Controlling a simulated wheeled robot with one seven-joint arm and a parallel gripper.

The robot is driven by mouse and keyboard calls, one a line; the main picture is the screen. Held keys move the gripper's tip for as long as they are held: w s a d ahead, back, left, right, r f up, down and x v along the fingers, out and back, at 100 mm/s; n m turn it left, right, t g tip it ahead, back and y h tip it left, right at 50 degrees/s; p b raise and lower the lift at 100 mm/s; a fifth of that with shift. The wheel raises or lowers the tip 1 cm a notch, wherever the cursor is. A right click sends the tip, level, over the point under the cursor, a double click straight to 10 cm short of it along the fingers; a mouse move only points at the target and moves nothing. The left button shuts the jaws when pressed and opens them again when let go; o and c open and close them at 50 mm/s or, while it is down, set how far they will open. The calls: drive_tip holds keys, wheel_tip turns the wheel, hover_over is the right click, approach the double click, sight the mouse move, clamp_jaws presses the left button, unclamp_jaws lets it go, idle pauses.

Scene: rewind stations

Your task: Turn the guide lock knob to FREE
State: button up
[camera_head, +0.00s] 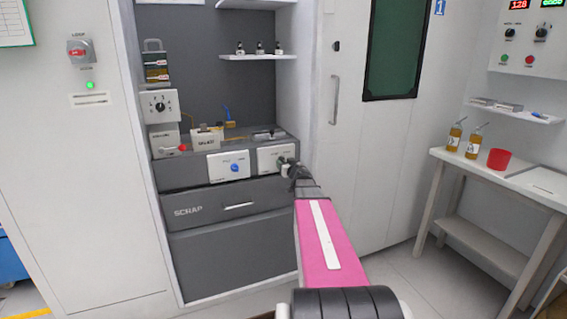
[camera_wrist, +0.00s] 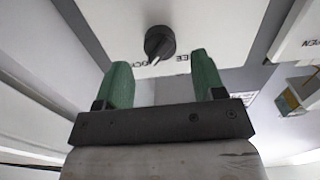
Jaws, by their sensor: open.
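The guide lock knob (camera_wrist: 160,41) is a round black knob on a white panel (camera_wrist: 217,32) in the wrist view. Its white pointer mark faces the lower edge of the picture, slightly left, near the label letters that look like part of LOCK. Letters that look like part of FREE are to its right. The green fingers of my gripper (camera_wrist: 160,61) are open and apart, one on each side below the knob, with nothing between them. In the head view my gripper (camera_head: 290,167) is at the right white panel (camera_head: 266,155) and covers part of it.
A white panel with a blue knob (camera_head: 235,168) is just left. A box with a red knob (camera_head: 164,142) and other small units stand on the grey bench. The SCRAP drawer (camera_head: 215,208) is below. A cabinet door with a handle (camera_head: 335,100) is right.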

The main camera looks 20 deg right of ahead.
sight(283, 161)
drive_tip(key=shift+w, duration=1.55)
drive_tip(key=shift+a, duration=0.1)
drive_tip(key=c, duration=0.9)
